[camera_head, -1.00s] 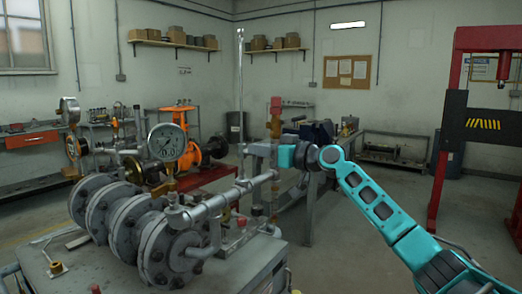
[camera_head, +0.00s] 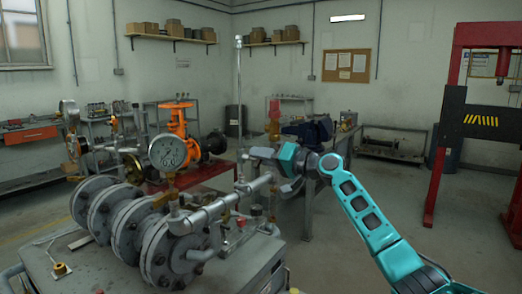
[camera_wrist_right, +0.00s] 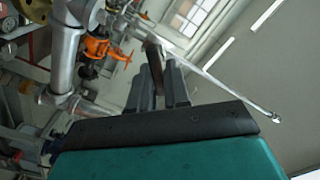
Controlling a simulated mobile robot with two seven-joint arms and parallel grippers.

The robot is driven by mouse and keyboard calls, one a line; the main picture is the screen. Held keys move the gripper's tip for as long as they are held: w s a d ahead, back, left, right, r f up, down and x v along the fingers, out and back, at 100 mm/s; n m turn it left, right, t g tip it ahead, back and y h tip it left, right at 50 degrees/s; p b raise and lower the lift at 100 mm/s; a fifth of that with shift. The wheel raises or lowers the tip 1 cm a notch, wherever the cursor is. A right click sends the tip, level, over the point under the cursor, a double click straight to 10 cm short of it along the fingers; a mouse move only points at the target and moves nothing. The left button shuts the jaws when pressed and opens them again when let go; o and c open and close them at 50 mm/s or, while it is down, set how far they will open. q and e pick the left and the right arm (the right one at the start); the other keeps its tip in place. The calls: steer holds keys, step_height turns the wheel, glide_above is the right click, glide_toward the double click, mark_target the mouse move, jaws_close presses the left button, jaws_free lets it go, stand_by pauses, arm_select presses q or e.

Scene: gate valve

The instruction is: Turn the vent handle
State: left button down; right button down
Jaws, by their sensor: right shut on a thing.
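The gate valve assembly (camera_head: 150,235) of grey flanges, pipe and a round gauge (camera_head: 168,152) stands at the left front. My right gripper (camera_head: 262,154) reaches in from the right at the end of the horizontal grey pipe, beside the tall thin upright rod (camera_head: 239,100). In the right wrist view its dark fingers (camera_wrist_right: 158,88) are closed around a narrow brown bar (camera_wrist_right: 153,58), which looks like the vent handle. In the head view the gripper mostly hides this handle. A brass fitting with a red top (camera_head: 274,108) shows just behind the gripper. My left gripper is out of view.
An orange valve (camera_head: 178,125) stands on a red bench behind the assembly. A workbench (camera_head: 325,150) is behind my right gripper. A red press frame (camera_head: 440,150) stands at the right. The floor between them is open.

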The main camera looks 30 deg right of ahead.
steer(key=m+p, duration=0.1)
steer(key=m, duration=0.2)
steer(key=shift+d+m+p, duration=0.15)
steer(key=shift+m+p, duration=0.25)
steer(key=shift+w+d+f+m+p, duration=0.1)
steer(key=shift+f+m+p, duration=0.1)
steer(key=shift+m, duration=0.9)
steer(key=shift+f+m+p, duration=0.15)
steer(key=shift+m, duration=0.95)
steer(key=c, duration=1.2)
jaws_free()
steer(key=b+v, duration=0.2)
steer(key=v, duration=1.1)
steer(key=shift+f, duration=0.1)
